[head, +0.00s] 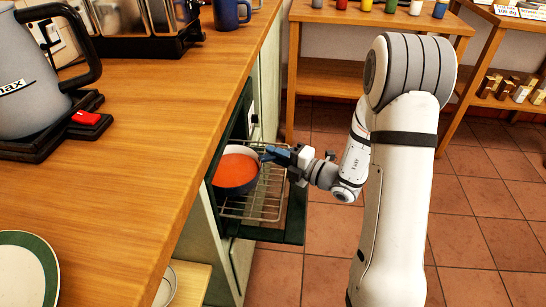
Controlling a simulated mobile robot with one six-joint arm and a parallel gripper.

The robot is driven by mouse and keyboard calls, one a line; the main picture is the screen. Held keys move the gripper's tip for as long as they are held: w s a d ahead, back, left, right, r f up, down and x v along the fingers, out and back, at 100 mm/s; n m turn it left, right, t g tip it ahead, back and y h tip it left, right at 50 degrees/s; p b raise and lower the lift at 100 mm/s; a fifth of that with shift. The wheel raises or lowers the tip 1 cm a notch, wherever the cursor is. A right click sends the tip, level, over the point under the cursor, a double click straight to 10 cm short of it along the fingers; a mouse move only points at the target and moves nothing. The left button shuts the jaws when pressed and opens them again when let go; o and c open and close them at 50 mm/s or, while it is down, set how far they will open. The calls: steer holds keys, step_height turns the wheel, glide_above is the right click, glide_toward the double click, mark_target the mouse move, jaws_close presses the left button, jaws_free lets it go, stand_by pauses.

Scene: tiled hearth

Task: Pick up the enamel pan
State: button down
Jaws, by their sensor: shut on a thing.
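The enamel pan (238,172) is round and dark blue outside with a pale rim, and it holds an orange-red filling. It is at or just above a wire oven rack (262,207), inside the open oven front; I cannot tell whether it touches the rack. My gripper (268,154) is at the pan's right side, near its rim, and shut on the pan. The fingertips are small here, and the exact grip point is hard to make out. The pan's left side is partly hidden by the counter edge.
The wooden counter (150,130) runs along the left, with a grey kettle (30,85) and a green-rimmed plate (25,270) on it. The open oven door (292,215) is below the rack. Wooden shelves (325,75) stand behind. Tiled floor (480,200) on the right is clear.

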step_height(320, 180, up, 5)
steer(key=shift+r+p, duration=0.15)
steer(key=shift+p, duration=0.95)
steer(key=s+d+p, duration=0.2)
steer(key=d, duration=0.7)
steer(key=s+d+p, duration=0.1)
steer(key=d+p, duration=0.1)
steer(key=d, duration=0.8)
steer(key=shift+s+d+f, duration=0.15)
steer(key=shift+s+f, duration=0.2)
steer(key=shift+s, duration=0.05)
steer(key=shift+r+p, duration=0.15)
steer(key=shift+p, duration=0.2)
